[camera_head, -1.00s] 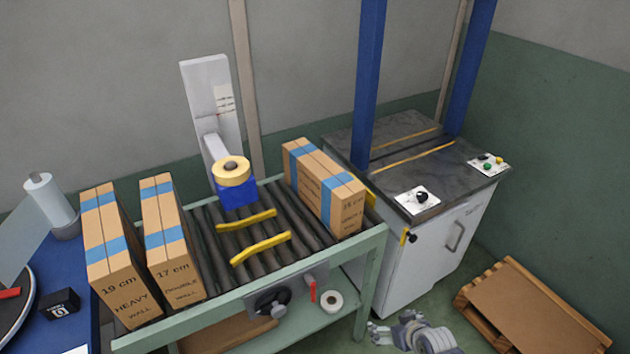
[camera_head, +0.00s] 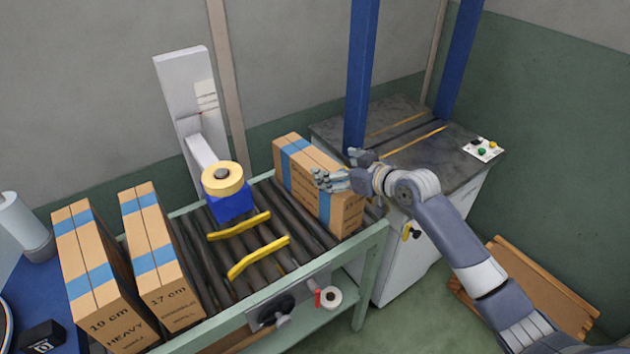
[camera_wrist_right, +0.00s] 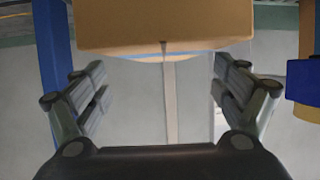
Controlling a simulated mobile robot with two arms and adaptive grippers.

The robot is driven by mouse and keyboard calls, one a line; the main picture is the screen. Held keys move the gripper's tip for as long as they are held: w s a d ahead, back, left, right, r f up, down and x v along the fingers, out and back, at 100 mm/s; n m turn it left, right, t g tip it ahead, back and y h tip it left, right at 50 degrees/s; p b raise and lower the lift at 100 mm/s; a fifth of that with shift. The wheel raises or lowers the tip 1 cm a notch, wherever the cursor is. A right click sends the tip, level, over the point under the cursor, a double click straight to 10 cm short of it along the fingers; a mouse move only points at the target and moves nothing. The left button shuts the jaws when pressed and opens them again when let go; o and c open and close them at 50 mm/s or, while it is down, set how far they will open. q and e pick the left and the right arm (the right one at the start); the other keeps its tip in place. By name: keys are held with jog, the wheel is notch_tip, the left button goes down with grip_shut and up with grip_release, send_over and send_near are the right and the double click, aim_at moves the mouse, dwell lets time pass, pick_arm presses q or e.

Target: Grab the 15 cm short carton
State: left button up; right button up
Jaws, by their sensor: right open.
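A brown carton with blue tape bands (camera_head: 294,175) stands upright at the right end of the roller conveyor; its printed label is partly covered and I cannot read its size. My right gripper (camera_head: 336,168) is at the near right side of this carton, fingers spread on either side of its upper part in the picture. In the right wrist view the carton (camera_wrist_right: 165,25) fills the top middle, beyond the open, empty fingers (camera_wrist_right: 163,85). I cannot tell whether they touch it. My left gripper is not in view.
Cartons marked 19 cm (camera_head: 85,255) and 17 cm (camera_head: 160,255) stand at the conveyor's left end. A blue tape dispenser (camera_head: 230,205) and yellow bars (camera_head: 258,257) lie between. A grey machine with blue posts (camera_head: 358,80) stands right behind the carton. The conveyor's green frame (camera_head: 345,262) runs along the front.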

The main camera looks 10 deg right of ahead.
aim_at(321, 166)
jog(key=shift+x, duration=0.85)
jog(key=shift+w+a+f, duration=0.15)
jog(key=shift+a, duration=0.05)
jog(key=shift+w+a+f, duration=0.2)
jog(key=shift+w, duration=0.05)
jog(key=x, duration=0.3)
jog(key=shift+a+f+p, duration=0.1)
jog(key=shift+p, duration=0.3)
jog(key=shift+w+a+f, duration=0.1)
jog(key=shift+w+f, duration=0.1)
jog(key=shift+w, duration=0.05)
jog(key=c, duration=0.8)
jog(key=shift+s, duration=0.15)
jog(key=c, duration=1.3)
jog(key=shift+r, duration=0.1)
grip_shut()
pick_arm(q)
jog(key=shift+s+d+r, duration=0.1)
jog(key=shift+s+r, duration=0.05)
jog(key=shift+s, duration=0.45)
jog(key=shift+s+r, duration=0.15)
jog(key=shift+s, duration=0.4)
